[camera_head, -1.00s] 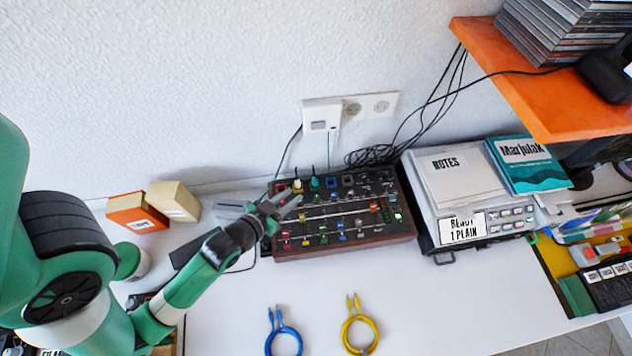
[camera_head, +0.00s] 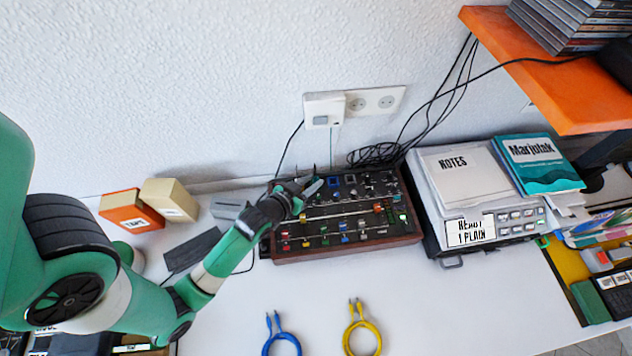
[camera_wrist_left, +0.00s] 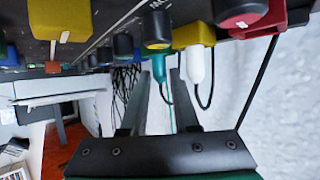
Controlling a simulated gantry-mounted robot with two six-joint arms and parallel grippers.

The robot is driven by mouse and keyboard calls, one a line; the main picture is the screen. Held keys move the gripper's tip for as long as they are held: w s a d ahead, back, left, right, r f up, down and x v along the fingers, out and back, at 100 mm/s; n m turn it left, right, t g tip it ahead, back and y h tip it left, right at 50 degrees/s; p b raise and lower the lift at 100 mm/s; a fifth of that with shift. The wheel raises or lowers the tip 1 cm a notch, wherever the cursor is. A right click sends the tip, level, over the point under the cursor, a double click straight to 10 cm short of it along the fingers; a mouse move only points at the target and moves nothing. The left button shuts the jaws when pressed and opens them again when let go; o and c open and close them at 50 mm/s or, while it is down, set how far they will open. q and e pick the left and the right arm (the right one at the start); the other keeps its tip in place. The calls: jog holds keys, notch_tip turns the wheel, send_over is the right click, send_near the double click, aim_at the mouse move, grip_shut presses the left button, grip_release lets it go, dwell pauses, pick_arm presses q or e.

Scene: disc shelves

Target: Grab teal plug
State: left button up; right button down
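My left gripper (camera_head: 307,187) is open over the upper left corner of the black mixer panel (camera_head: 345,257) in the head view. In the left wrist view its two dark fingers point towards the plug, one on each side, with gaps visible. A white plug (camera_wrist_left: 195,66) is just right of the right finger. In the head view my gripper hides the teal plug. My right gripper is not in view.
Yellow (camera_wrist_left: 193,35) and red (camera_wrist_left: 240,10) blocks stand close by on the panel. Black cables (camera_head: 372,157) lie behind the mixer. Blue (camera_head: 282,337) and yellow (camera_head: 361,325) cables lie in front. A grey device (camera_head: 480,229) stands right.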

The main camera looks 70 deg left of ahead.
pick_arm(q)
grip_shut()
jog(key=shift+r, duration=0.1)
jog(key=shift+r, duration=0.2)
jog(key=r+p, duration=0.1)
jog(key=r, duration=0.1)
jog(key=r+p, duration=0.1)
jog(key=shift+s+d+r+p, duration=0.1)
jog(key=shift+d+r+p, duration=0.15)
jog(key=shift+r+p, duration=0.15)
jog(key=s+d+r+p, duration=0.7)
jog(key=d+r+p, duration=0.1)
jog(key=d+p, duration=0.2)
jog(key=shift+s+d+r, duration=0.15)
jog(key=shift+d+r, duration=0.2)
jog(key=shift+d, duration=0.3)
